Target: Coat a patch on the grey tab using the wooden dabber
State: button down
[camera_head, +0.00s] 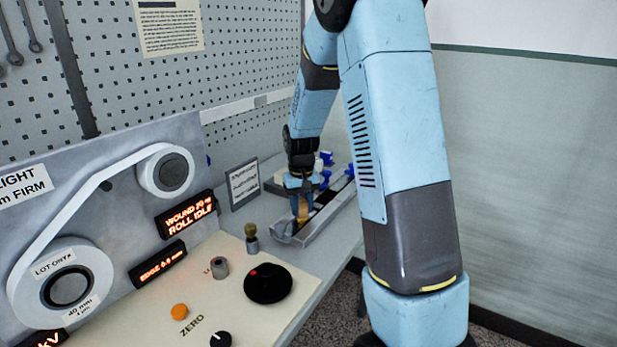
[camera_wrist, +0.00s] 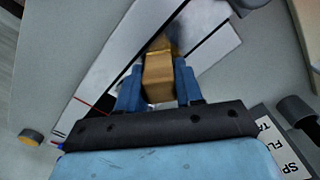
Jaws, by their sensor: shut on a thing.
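My gripper (camera_head: 302,190) is shut on the wooden dabber (camera_head: 303,208), low over a long grey tray-like fixture (camera_head: 325,217) on the bench. In the wrist view the dabber (camera_wrist: 158,82) sits between the blue fingers of my gripper (camera_wrist: 159,88), its amber-brown far end (camera_wrist: 161,44) pointing away over pale grey strips (camera_wrist: 118,55). I cannot tell which of these pale pieces is the grey tab, or whether the dabber touches one.
A small brown-topped peg (camera_head: 251,238), a grey cylinder (camera_head: 220,268) and a black dome (camera_head: 268,284) stand left of the fixture. An orange button (camera_head: 180,311) lies nearer. A winding panel with a white roll (camera_head: 66,285) rises at left. A small sign (camera_head: 243,184) stands behind the fixture.

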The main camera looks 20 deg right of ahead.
jog(key=shift+w+d+r, duration=0.15)
jog(key=shift+w+d, duration=0.5)
jog(key=shift+d, duration=0.35)
notch_tip(320, 180, up, 2)
jog(key=shift+s+r, duration=0.15)
jog(key=shift+r, duration=2.7)
jog(key=shift+d, duration=0.1)
